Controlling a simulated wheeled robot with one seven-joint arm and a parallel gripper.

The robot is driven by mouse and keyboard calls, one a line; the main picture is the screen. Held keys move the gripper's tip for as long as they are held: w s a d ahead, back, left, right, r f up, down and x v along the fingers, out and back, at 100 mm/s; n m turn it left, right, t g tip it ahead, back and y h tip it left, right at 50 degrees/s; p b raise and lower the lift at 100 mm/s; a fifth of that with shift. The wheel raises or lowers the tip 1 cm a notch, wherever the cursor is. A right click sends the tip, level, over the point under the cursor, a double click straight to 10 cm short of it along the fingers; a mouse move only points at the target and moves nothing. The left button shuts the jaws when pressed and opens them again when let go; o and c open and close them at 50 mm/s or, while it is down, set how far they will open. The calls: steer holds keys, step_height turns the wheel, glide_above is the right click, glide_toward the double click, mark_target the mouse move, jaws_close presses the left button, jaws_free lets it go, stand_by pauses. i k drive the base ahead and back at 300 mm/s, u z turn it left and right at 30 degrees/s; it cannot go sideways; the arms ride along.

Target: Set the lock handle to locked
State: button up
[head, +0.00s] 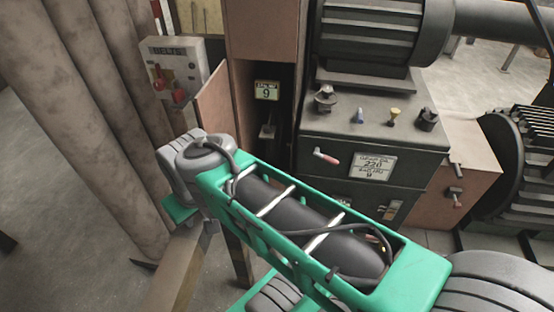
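A small lever with a red grip (327,157) sits on the front of the dark machine cabinet (318,187), beside a plate marked 220. A dark handle with a reddish end (455,195) is on the brown box at the right. I cannot tell for sure which of these is the lock handle, nor read its locked or unlocked state. My gripper does not show. My green arm link and its grey joint cross the middle of the view and hide the lower part of the cabinet.
A grey control box (172,65) with red handles hangs at the upper left. An open compartment (268,115) holds a yellow number plate. Several knobs line the cabinet top, below a large motor (372,38). A ribbed wheel (520,170) stands right; brown columns (95,100) stand left.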

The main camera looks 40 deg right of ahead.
mark_target(330, 159)
steer(key=u, duration=0.45)
steer(key=k, duration=0.4)
steer(key=z, duration=1.15)
steer(key=i, duration=0.5)
steer(key=u, duration=0.05)
